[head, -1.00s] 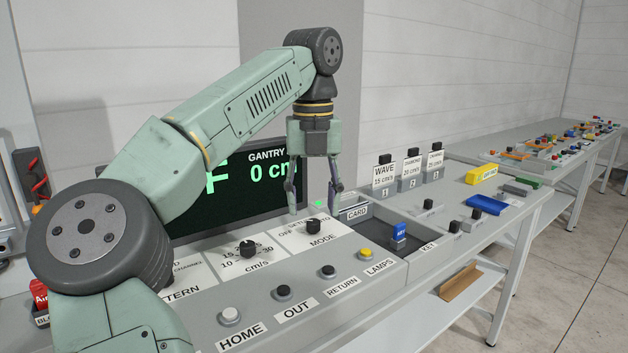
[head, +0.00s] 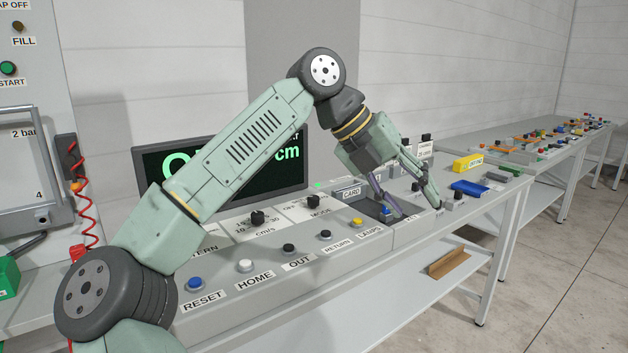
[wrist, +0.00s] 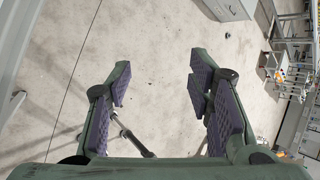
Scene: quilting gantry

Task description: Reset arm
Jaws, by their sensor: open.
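My gripper (head: 420,210) is open, with its two fingers spread and tilted down to the right. In the head view it overlaps the right part of the console, by the blue key (head: 386,210). Its height above the console is hard to tell.
The console front carries a blue RESET button (head: 194,284), a white HOME button (head: 245,266) and a yellow LAMPS button (head: 357,223). A yellow box (head: 467,163) and a blue tray (head: 470,187) lie farther right. The floor (head: 560,270) at the right is clear.

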